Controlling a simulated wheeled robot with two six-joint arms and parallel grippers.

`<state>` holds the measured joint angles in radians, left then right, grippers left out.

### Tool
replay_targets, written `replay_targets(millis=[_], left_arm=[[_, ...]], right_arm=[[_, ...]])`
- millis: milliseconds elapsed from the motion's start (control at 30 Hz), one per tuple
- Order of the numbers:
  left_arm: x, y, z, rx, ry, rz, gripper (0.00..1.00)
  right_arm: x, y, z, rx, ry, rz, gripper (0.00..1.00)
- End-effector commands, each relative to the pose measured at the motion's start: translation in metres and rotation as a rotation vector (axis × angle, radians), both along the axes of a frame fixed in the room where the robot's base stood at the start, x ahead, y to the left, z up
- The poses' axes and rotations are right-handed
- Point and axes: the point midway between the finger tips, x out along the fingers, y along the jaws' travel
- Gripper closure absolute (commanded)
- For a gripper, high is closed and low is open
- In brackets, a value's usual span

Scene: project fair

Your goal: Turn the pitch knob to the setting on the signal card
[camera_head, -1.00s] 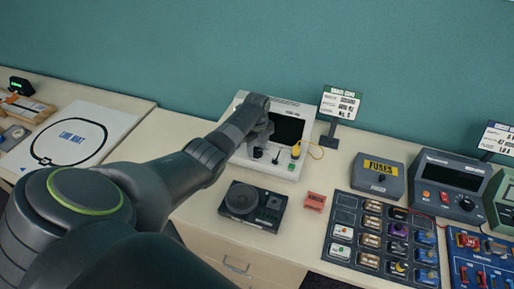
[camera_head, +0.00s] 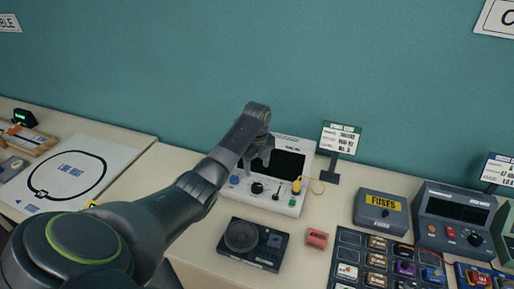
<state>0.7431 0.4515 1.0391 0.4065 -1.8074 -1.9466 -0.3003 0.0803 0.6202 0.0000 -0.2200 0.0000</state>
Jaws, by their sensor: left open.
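The white signal unit (camera_head: 279,207) stands against the back of the counter, with a dark screen (camera_head: 290,164). Its lower panel carries a blue knob (camera_head: 234,180), a larger black knob (camera_head: 257,188), a small lever (camera_head: 277,191), a yellow plug (camera_head: 296,187) on a looping cable and a green button (camera_head: 292,203). The knob labels are too small to read. The signal card (camera_head: 341,137) stands on a dark post right of the unit; its print is not legible. My left gripper (camera_head: 262,162) is open and empty above the black knob, apart from it, covering the screen's left part. My right gripper is out of view.
A black speaker box (camera_head: 270,262) and a small red block (camera_head: 317,239) lie in front of the unit. Right are a FUSES box (camera_head: 380,212), a grey meter (camera_head: 452,218) and a parts tray (camera_head: 347,240). A white track board (camera_head: 90,150) lies left.

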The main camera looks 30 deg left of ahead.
Motion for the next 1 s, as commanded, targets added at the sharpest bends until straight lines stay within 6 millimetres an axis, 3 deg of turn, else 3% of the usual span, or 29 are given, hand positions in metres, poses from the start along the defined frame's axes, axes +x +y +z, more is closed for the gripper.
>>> replay_targets(millis=[233, 300, 400, 1000], left_arm=[[0.001, 0.0, 0.053, 0.002, -0.005, 0.0, 0.43], [0.0, 0.0, 0.07, 0.0, -0.002, 0.0, 0.43], [0.0, 0.0, 0.08, 0.0, -0.001, 0.0, 0.43], [0.0, 0.0, 0.084, 0.0, 0.0, 0.0, 0.43]], right_arm=[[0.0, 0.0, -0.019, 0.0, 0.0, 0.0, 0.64], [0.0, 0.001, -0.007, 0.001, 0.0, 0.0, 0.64], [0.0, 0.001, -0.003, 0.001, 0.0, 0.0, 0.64], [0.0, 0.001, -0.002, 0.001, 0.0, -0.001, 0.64]])
